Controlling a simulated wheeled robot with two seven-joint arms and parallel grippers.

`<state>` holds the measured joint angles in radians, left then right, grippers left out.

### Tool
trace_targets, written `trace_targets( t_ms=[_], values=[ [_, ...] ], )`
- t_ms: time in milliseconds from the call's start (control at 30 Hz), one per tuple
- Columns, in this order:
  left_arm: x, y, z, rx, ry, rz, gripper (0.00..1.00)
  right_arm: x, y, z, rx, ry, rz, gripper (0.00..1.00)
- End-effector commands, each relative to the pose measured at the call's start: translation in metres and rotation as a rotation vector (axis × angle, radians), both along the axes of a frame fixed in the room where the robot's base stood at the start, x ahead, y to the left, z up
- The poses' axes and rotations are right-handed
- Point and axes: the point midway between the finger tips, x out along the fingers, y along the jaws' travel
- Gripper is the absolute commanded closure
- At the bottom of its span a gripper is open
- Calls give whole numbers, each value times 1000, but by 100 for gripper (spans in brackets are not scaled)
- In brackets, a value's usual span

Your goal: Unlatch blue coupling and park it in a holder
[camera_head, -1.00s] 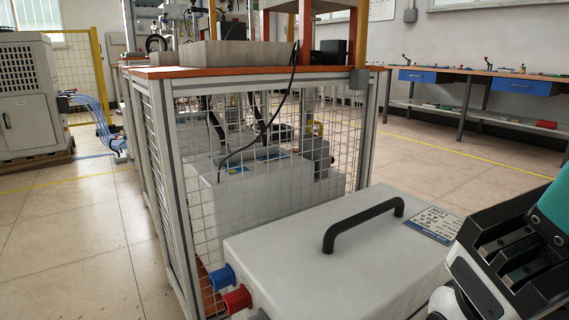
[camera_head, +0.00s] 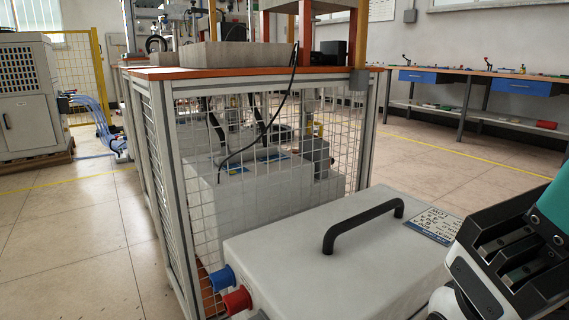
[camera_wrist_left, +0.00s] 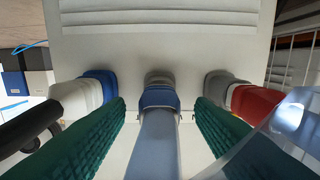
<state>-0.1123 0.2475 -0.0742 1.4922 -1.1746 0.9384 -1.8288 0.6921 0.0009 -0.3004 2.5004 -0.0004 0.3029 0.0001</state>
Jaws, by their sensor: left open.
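In the left wrist view, a blue coupling (camera_wrist_left: 160,97) sits in the middle, on a grey fitting (camera_wrist_left: 159,79) against a pale panel. A light blue hose-like part (camera_wrist_left: 156,145) runs back from it. My left gripper (camera_wrist_left: 160,130) is open, its green ribbed fingers on either side of this part, with gaps showing. The left gripper is hidden in the head view. Another blue fitting (camera_wrist_left: 98,88) is at the left. In the head view, a blue connector (camera_head: 222,279) is on the grey box (camera_head: 330,245). My right gripper (camera_head: 512,255) is at the right edge, its jaws unclear.
A red coupling (camera_wrist_left: 255,103) stands right of the middle one, partly behind a translucent part (camera_wrist_left: 290,120). A black bar (camera_wrist_left: 30,125) is at the left. In the head view, a red connector (camera_head: 237,299) and a black handle (camera_head: 362,223) are on the box. A mesh-sided table (camera_head: 255,73) stands behind.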

Motion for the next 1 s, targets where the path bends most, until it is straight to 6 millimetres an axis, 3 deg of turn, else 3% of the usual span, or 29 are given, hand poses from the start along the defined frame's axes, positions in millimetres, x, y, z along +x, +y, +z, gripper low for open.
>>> trace_targets(
  t_ms=[300,1000],
  values=[
    [12,-18,-1,-1,1,-1,51,-2,0,-4,0,-5,-1,64],
    [12,-18,-1,0,0,-1,51,-1,0,-7,0,-5,-1,64]
  ],
)
